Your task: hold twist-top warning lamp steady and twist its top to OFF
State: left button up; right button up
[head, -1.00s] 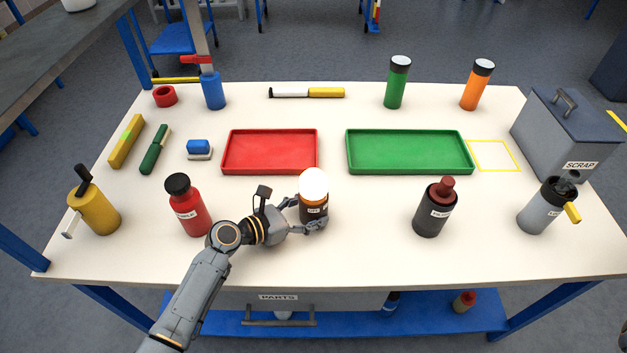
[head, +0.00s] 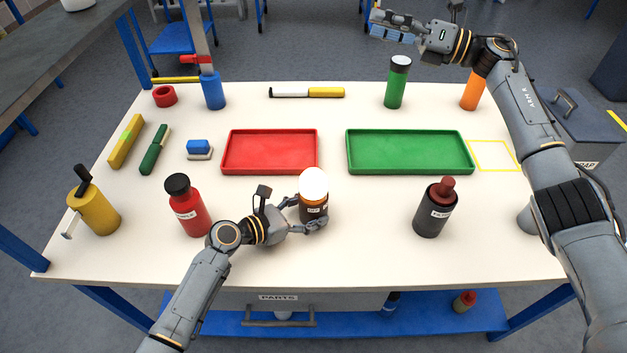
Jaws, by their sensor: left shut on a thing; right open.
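The twist-top warning lamp (head: 314,184) stands upright on the table near the front middle. It has a white glowing dome on an orange and dark body with small labels, too small to read. My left gripper (head: 308,214) is shut on the lamp's body from the left, its fingers around the dark lower part. My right gripper (head: 385,25) is open and empty, raised high at the top of the view, beyond the table's back edge and far from the lamp.
A red bottle (head: 187,208) stands left of the lamp and a dark bottle (head: 434,210) stands to the right. A red tray (head: 225,153) and a green tray (head: 352,155) lie behind. My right arm partly hides the scrap box (head: 575,115). Table around the lamp's right is clear.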

jog(key=s+a+f+n+g+h, duration=0.2)
jog(key=s+a+n+g, duration=0.15)
jog(key=a, duration=0.35)
jog(key=n+g+h, duration=0.3)
jog(key=n+h, duration=0.6)
jog(key=h, duration=0.7)
send_over(313, 174)
jog(key=f, duration=1.3)
jog(key=shift+a+f, duration=0.1)
jog(key=shift+a, duration=0.15)
jog(key=shift+d+f+n+t, duration=0.15)
jog(key=shift+d+n+t, duration=0.05)
jog(key=shift+n+t, duration=0.05)
jog(key=shift+d+f, duration=0.1)
jog(key=shift+f, duration=0.15)
notch_tip(313, 174, down, 11)
jog(key=shift+f, duration=0.2)
jog(key=c, duration=1.2)
